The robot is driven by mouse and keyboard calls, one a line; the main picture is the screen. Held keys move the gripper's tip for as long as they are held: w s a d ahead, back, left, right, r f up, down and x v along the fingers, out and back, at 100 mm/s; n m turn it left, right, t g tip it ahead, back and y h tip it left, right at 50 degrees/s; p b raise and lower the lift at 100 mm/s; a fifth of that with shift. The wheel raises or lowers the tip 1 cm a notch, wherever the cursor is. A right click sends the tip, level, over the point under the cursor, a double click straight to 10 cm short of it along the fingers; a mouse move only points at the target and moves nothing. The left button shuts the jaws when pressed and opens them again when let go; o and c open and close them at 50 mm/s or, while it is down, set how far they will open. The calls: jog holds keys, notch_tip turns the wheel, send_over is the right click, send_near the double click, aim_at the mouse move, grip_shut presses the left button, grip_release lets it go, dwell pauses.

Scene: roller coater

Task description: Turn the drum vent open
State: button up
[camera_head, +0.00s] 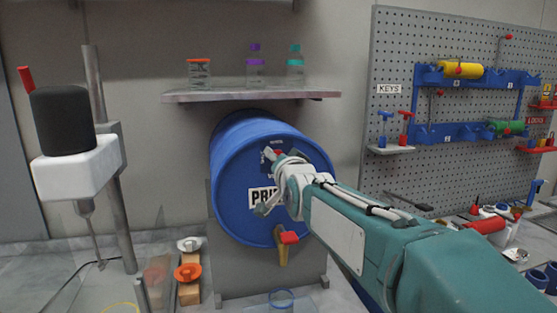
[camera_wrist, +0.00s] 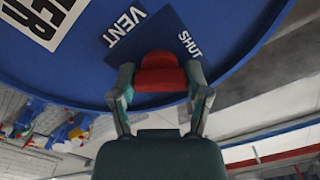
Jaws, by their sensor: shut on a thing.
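The blue drum (camera_head: 228,190) lies on its side on a grey stand, its round end facing me. The red vent knob (camera_wrist: 160,76) is near the rim, on a dark plate (camera_wrist: 140,35) lettered VENT and SHUT. My gripper (camera_wrist: 160,88) is shut on the vent knob, one finger on each side of it. In the head view, my gripper (camera_head: 277,165) is at the upper part of the drum's face and hides most of the plate and knob. The wrist view shows the knob close to the word SHUT.
A tap with a red handle (camera_head: 288,238) juts from the drum's lower face. A shelf (camera_head: 250,97) with jars is above the drum. A pegboard (camera_head: 400,60) with blue racks stands at the right. A stirrer (camera_head: 75,165) stands at the left.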

jog(key=m, duration=0.5)
jog(key=shift+f+m, duration=0.15)
jog(key=shift+m, duration=0.25)
jog(key=m, duration=0.5)
jog(key=shift+f, duration=0.3)
jog(key=o, duration=1.2)
jog(key=shift+c, duration=0.2)
jog(key=shift+d+r, duration=0.15)
jog(key=shift+r, duration=0.05)
jog(key=shift+s, duration=0.1)
jog(key=shift+s+r, duration=0.1)
jog(key=shift+s, duration=0.15)
jog(key=v, duration=1.1)
